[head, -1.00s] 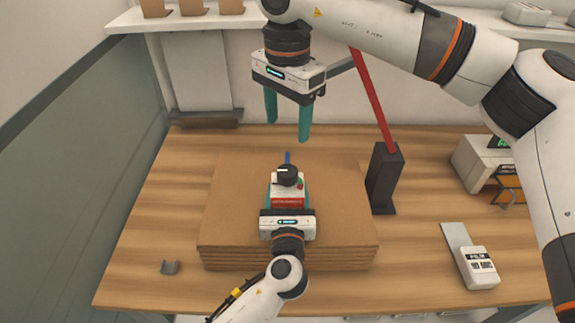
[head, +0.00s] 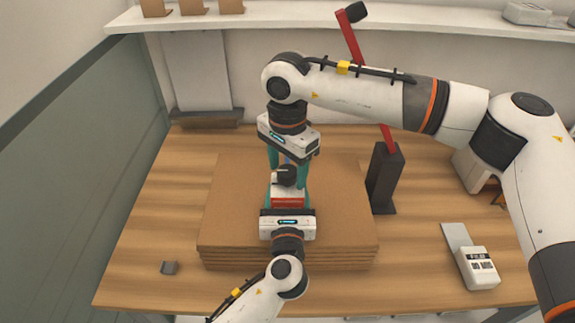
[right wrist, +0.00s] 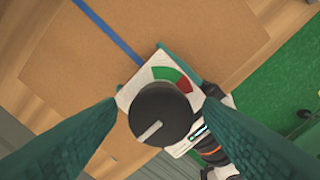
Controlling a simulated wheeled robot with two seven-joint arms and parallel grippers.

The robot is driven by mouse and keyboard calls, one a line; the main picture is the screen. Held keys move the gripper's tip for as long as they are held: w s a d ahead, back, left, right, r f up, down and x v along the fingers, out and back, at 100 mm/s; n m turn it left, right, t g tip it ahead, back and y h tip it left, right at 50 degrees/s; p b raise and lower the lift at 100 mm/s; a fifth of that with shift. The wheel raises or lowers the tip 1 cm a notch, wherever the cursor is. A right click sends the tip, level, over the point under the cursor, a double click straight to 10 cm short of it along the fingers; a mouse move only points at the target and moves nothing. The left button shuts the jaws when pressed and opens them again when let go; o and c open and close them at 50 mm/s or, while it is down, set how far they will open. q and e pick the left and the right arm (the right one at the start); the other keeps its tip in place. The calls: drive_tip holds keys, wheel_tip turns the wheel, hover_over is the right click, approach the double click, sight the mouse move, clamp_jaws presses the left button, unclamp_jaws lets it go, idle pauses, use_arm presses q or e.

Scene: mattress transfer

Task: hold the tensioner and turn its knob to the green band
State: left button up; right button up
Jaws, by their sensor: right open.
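The tensioner (head: 287,193), a small white box with a red label, lies on the cardboard stack. Its black knob (right wrist: 160,113) has a white pointer aimed to the lower left in the right wrist view, away from the green band (right wrist: 164,73) and the red band beside it. My left gripper (head: 287,195) has its teal fingers along both sides of the tensioner and appears shut on it. My right gripper (head: 288,177) is open above, its teal fingers on either side of the knob; contact with the knob cannot be told.
The cardboard stack (head: 235,215) is on a wooden table (head: 150,225). A blue strap (right wrist: 105,30) runs from the tensioner. A dark stand (head: 384,180) with a red bar is to the right.

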use_arm(q)
drive_tip(key=shift+r, duration=0.15)
use_arm(e)
drive_tip(key=shift+c, duration=0.3)
drive_tip(key=c, duration=0.9)
